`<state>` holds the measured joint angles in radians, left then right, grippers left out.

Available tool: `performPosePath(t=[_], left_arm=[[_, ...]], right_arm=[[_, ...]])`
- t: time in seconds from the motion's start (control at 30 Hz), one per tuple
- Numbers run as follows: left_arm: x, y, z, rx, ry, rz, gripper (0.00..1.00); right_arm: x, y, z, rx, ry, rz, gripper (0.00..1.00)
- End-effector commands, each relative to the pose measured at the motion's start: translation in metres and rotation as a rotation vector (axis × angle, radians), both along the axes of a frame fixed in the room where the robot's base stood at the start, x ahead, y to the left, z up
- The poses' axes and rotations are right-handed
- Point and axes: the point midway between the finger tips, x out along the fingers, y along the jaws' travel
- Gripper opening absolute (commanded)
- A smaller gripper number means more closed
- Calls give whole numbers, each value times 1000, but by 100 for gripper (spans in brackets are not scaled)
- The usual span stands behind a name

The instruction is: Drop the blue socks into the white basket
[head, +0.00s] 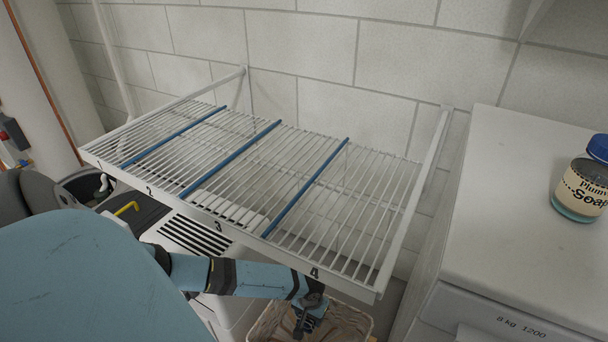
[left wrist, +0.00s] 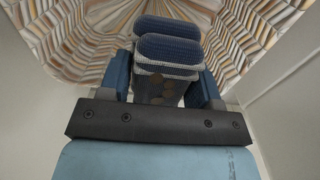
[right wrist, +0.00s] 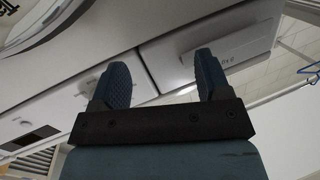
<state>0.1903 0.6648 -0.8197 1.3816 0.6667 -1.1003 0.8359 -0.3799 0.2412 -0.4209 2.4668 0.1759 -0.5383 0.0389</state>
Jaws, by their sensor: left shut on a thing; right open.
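The blue socks (left wrist: 172,52), a dark blue and grey-white knit bundle, are between the fingers of my left gripper (left wrist: 165,88) in the left wrist view. My left gripper is shut on them. In the head view the left gripper (head: 307,318) points down over the white basket (head: 345,322), below the rack's front edge. The basket's striped lining (left wrist: 245,35) spreads around and beyond the socks in the left wrist view. The socks are hard to tell from the gripper in the head view. My right gripper (right wrist: 163,80) is open and empty in the right wrist view.
A white wire rack (head: 385,235) with blue bars and numbered sections hangs above and behind my left forearm. A white machine (head: 480,220) bearing a soap jar (head: 581,190) stands right of the basket. A dark bin (head: 80,187) is at left.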

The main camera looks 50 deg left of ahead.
Motion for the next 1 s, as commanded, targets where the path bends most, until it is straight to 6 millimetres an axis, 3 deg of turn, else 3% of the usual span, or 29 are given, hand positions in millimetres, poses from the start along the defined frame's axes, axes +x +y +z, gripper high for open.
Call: performPosePath(t=[0.13,0.17,0.27,0.3,0.67,0.87,1.0], left_arm=[[0,0,1,0,0,0,35],[0,0,1,0,0,0,62],[0,0,0,0,0,0,85],[0,0,0,0,0,0,88],[0,0,10,0,0,0,88],[0,0,51,-2,-2,-1,88],[0,0,84,-1,-1,0,88]], right_arm=[[0,0,1,1,-1,0,70],[0,0,1,1,-1,0,70],[0,0,1,1,-1,0,70],[0,0,1,1,-1,0,70],[0,0,8,7,1,0,70],[-6,3,22,68,25,-19,70],[-5,1,49,110,-54,-43,70]])
